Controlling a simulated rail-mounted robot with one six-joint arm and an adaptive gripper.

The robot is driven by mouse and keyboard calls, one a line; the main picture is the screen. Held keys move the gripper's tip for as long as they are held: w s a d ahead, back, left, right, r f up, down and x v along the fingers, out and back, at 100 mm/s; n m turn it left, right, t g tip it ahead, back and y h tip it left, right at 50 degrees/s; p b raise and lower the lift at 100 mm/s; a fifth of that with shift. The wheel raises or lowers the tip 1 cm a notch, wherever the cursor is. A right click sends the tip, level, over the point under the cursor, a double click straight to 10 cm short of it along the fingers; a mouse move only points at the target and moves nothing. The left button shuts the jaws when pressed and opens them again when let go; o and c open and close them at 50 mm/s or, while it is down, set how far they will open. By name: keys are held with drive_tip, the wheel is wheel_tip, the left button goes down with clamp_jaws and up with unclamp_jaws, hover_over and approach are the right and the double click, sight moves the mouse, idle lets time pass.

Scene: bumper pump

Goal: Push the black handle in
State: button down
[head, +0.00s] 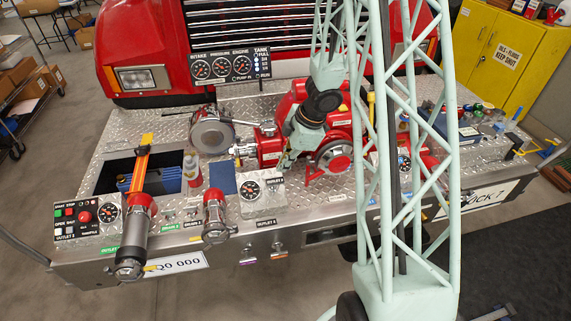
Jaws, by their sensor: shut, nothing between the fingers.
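I cannot pick out the black handle with certainty. Two small pull knobs (277,246) stick out of the front bumper face above coloured tags, but their colour is too small to tell. My gripper (285,164) is shut and empty. It hangs over the red pump (269,147) in the middle of the bumper deck, left of the red round valve (334,156). I cannot tell whether its tips touch the pump. My pale green arm hides part of the pump and the deck to the right.
A silver-capped outlet (214,216) and a longer outlet pipe (132,246) stand at the front left. A gauge panel (262,189) is just below the gripper. Bottles (499,124) stand at right.

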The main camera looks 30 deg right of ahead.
drive_tip(key=b, duration=0.2)
hover_over(276, 180)
drive_tip(key=s, duration=0.3)
wheel_tip(276, 180, down, 6)
drive_tip(key=shift+w+f+b, duration=0.35)
drive_tip(key=shift+w+f, duration=0.6)
drive_tip(key=shift+f, duration=0.25)
drive_tip(key=shift+w+d+f, duration=0.2)
drive_tip(key=shift+w+f, duration=0.25)
drive_tip(key=shift+f, duration=0.4)
drive_tip(key=shift+w+d+f, duration=0.15)
drive_tip(key=shift+w+f, duration=0.35)
drive_tip(key=shift+f, duration=0.35)
drive_tip(key=shift+w+d+f, duration=0.2)
drive_tip(key=shift+w+f, duration=0.25)
drive_tip(key=shift+f, duration=0.4)
drive_tip(key=shift+w+d+f, duration=0.1)
drive_tip(key=shift+w+f, duration=0.2)
drive_tip(key=shift+f, duration=0.4)
drive_tip(key=shift+s, duration=0.1)
drive_tip(key=shift+p+v, duration=0.3)
drive_tip(key=shift+v, duration=0.45)
drive_tip(key=a+p+v, duration=0.1)
drive_tip(key=p+v, duration=0.3)
drive_tip(key=v, duration=0.8)
drive_tip(key=shift+s+a+r, duration=0.2)
drive_tip(key=shift+s+r, duration=0.15)
